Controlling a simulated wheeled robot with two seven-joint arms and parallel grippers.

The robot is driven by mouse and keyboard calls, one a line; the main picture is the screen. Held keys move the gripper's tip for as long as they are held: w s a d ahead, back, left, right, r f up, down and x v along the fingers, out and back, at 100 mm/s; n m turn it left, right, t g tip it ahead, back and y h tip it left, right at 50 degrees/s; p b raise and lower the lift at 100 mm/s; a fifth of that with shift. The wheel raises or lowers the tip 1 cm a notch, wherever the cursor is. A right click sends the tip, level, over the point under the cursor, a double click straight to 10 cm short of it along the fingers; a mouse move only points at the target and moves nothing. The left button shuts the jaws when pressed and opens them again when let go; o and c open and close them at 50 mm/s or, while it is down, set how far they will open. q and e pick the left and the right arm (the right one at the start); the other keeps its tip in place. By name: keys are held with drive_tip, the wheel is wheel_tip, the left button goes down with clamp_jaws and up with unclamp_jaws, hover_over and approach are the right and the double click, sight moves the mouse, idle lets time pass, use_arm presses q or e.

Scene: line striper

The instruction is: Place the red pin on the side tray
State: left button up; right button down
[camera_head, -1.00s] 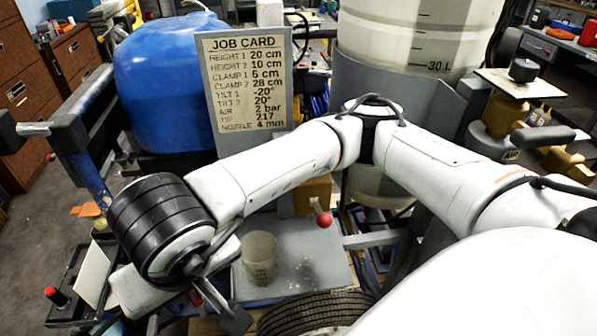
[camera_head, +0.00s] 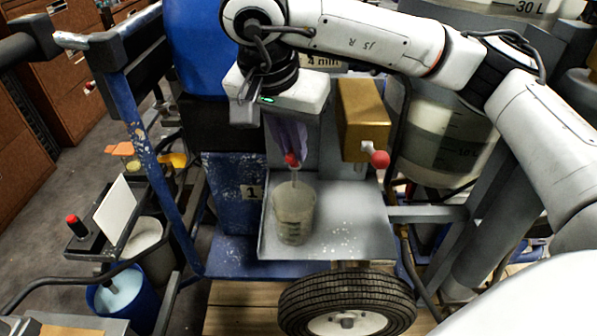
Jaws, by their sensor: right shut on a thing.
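My right gripper (camera_head: 290,152) points down above a grey tray (camera_head: 355,235), its white body under the black wrist. It is shut on a small red pin (camera_head: 292,160), whose thin pale stem hangs below the jaws. The pin is over a translucent cup (camera_head: 293,215) standing on the tray's left part; I cannot tell whether the stem tip is inside the cup's rim. The fingers are partly lost against the background. My left gripper is not in view.
A gold box (camera_head: 362,112) with a red-knobbed lever (camera_head: 380,159) is right of the gripper. A black tire (camera_head: 345,300) sits in front of the tray. A red-topped black knob (camera_head: 72,222) and white card (camera_head: 115,215) are at left. The tray's right half is clear.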

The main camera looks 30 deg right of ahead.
sight(290, 161)
drive_tip(key=shift+f+b, duration=0.35)
drive_tip(key=shift+f, duration=1.95)
drive_tip(key=shift+f, duration=0.25)
drive_tip(key=c, duration=1.8)
unclamp_jaws()
drive_tip(key=shift+r, duration=0.1)
drive_tip(key=shift+o, duration=0.2)
drive_tip(key=shift+r, duration=0.25)
drive_tip(key=p+v, duration=0.2)
drive_tip(key=v, duration=1)
